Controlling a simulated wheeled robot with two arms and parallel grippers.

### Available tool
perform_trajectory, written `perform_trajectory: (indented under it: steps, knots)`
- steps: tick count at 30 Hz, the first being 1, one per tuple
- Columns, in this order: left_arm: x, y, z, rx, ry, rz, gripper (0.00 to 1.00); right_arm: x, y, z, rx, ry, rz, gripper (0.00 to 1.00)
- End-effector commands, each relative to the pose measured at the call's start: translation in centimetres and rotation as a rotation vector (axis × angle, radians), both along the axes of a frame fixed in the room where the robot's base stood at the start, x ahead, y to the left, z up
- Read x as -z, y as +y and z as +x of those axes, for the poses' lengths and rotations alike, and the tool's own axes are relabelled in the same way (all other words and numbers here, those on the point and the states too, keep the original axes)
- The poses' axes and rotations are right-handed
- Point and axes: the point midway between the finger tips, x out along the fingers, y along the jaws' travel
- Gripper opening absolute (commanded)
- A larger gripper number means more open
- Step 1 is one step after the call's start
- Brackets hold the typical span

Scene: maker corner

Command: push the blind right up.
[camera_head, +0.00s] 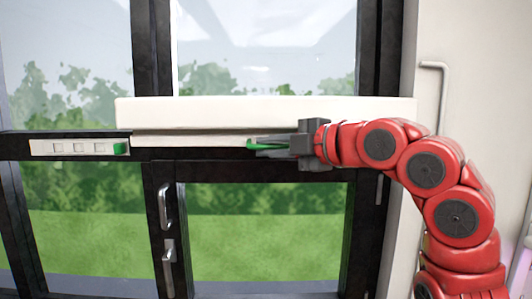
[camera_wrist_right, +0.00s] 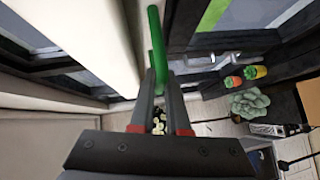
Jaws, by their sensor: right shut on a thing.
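The blind (camera_head: 250,111) is a cream horizontal band across the window at mid-height in the head view, with a thinner strip (camera_head: 190,141) along its underside. A green handle (camera_head: 254,143) sits on the right part of that strip. My right gripper (camera_head: 262,147) is shut on the green handle, coming from the right. In the right wrist view the handle (camera_wrist_right: 157,42) stands between the fingertips (camera_wrist_right: 160,78), beside the pale blind (camera_wrist_right: 115,35). Part of the handle is hidden by the fingers. My left gripper is not in view.
Glass shows above and below the blind, in a black window frame (camera_head: 160,220) with a metal door handle (camera_head: 165,205). A pale strip with a green end (camera_head: 75,147) is at the left. The right wrist view shows a grey-green plant (camera_wrist_right: 248,104) and small pots (camera_wrist_right: 255,72).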

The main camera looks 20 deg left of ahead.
Motion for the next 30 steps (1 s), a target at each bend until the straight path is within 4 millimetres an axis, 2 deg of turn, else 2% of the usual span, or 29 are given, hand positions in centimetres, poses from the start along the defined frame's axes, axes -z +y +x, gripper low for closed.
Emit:
perform_trajectory:
  steps: [1, 8, 9, 14, 24, 26, 30]
  knots:
    - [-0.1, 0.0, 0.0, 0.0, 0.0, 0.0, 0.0, -0.6, -0.1, 0.0, 0.004, -0.011, 0.008, 0.0]
    - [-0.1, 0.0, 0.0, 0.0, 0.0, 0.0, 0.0, -0.7, -0.2, 0.0, 0.006, -0.015, 0.011, 0.0]
    - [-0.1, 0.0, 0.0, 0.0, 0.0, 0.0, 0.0, -0.8, -0.2, 0.0, 0.006, -0.016, 0.012, 0.15]
    - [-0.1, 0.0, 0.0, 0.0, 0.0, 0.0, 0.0, -0.7, -0.1, 0.0, 0.005, -0.013, 0.01, 0.43]
    - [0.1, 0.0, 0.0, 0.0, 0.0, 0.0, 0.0, -0.4, -0.3, -0.1, 0.004, -0.01, 0.007, 0.43]
    - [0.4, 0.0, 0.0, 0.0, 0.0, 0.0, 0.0, -0.4, -0.7, -0.2, 0.005, -0.01, 0.008, 0.43]
    - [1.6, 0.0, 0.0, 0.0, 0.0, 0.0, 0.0, -0.4, -2.8, -1.3, 0.009, -0.011, 0.005, 0.43]
